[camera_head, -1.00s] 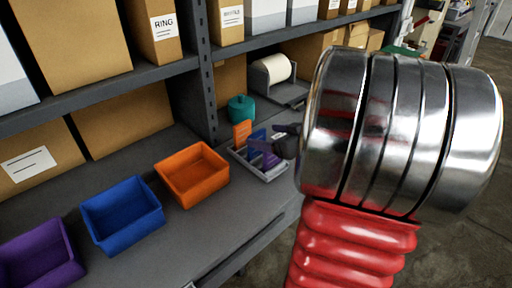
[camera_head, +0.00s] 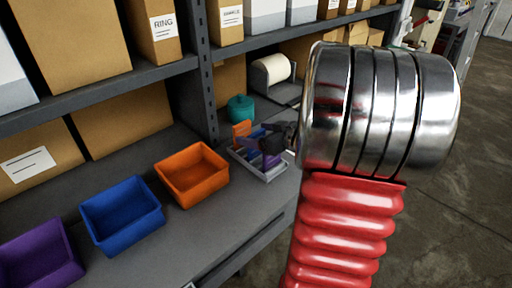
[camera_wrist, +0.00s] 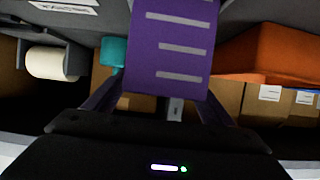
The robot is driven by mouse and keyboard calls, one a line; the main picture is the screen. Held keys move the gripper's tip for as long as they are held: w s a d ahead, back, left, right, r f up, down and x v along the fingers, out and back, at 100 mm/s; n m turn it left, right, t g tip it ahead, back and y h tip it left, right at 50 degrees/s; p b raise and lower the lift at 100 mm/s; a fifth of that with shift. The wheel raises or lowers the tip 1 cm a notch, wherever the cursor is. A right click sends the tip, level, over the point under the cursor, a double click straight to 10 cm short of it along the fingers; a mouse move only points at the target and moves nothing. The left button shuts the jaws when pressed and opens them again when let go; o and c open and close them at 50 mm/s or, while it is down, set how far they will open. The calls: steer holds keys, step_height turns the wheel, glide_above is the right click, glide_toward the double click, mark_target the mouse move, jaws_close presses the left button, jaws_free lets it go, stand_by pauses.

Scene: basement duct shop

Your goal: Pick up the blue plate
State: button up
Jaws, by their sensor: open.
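The blue plate (camera_head: 256,137) stands in a pale slotted tray (camera_head: 262,175) on the bench in the head view, partly covered by my gripper (camera_head: 270,138). An orange plate (camera_head: 241,133) stands behind it and a purple plate (camera_head: 272,158) in front of it. My gripper is open and reaches over the tray from the right. In the wrist view the purple plate (camera_wrist: 171,50), with pale bars, fills the upper middle, in line with the gap between the fingers. I cannot pick out the blue plate there, and whether any finger touches a plate is unclear.
Orange (camera_head: 192,175), blue (camera_head: 122,215) and purple (camera_head: 42,255) bins stand in a row on the bench. A teal pot (camera_head: 240,109) and a paper roll (camera_head: 272,69) are behind the tray. A shelf post (camera_head: 203,80) rises left of the pot.

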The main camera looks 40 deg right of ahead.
steer(key=shift+c, duration=0.7)
steer(key=c, duration=1.3)
steer(key=shift+r, duration=0.1)
step_height(320, 180, up, 10)
steer(key=shift+f, duration=0.1)
